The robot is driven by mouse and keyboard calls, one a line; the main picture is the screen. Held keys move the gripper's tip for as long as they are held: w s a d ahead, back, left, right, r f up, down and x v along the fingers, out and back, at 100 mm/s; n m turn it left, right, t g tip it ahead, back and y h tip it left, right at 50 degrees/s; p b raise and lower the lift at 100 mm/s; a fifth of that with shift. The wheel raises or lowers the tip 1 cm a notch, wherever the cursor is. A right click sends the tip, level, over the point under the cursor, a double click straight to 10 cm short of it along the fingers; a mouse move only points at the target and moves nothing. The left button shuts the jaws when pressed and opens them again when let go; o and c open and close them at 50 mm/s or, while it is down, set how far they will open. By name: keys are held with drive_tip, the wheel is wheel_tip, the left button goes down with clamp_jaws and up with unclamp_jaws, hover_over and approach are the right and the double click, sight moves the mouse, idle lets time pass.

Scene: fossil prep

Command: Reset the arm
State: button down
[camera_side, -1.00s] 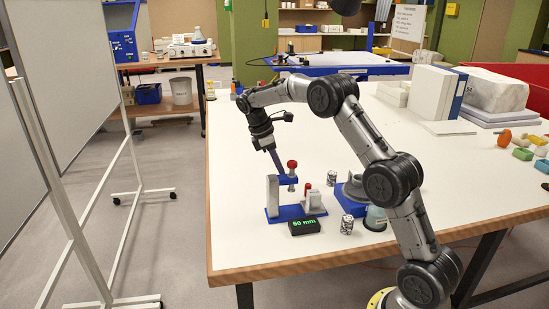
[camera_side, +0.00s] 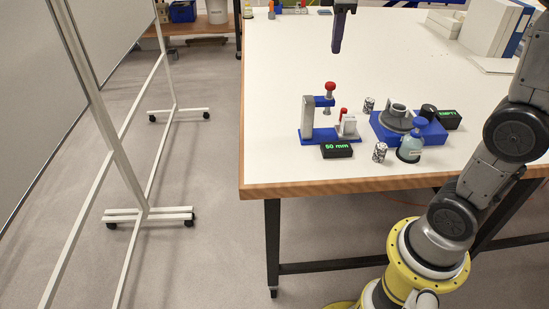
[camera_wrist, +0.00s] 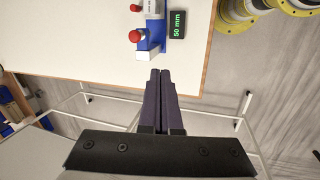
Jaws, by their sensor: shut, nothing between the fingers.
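My gripper (camera_side: 338,47) hangs near the top of the side view, pointing down, shut and empty. It is above and clear of the blue-based press (camera_side: 329,137), which has red knobs and a grey upright. In the wrist view the two dark purple fingers (camera_wrist: 160,72) lie together, and the press (camera_wrist: 153,36) shows just past their tips. My lower arm links stand at the right of the side view; most of the upper arm is out of the frame.
A black display (camera_side: 337,150) reads "50 mm" beside the press. Right of it stand two patterned cylinders (camera_side: 379,152), a blue unit (camera_side: 432,132) with a grey cup, another display (camera_side: 448,119) and a bottle (camera_side: 411,145). The table's (camera_side: 290,80) left part is clear. A whiteboard frame (camera_side: 155,90) stands left.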

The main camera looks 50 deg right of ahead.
drive_tip(key=s+a+f+m+t+y, duration=0.1)
drive_tip(key=s+a+f+m, duration=0.3)
drive_tip(key=s, duration=0.4)
drive_tip(key=s+a+f+m+t+y, duration=0.1)
drive_tip(key=s+a+f+m+t, duration=0.2)
drive_tip(key=s+a+f, duration=0.2)
drive_tip(key=s+f, duration=0.2)
drive_tip(key=s, duration=0.2)
drive_tip(key=shift+s+m+y, duration=0.2)
drive_tip(key=shift+m+y, duration=0.2)
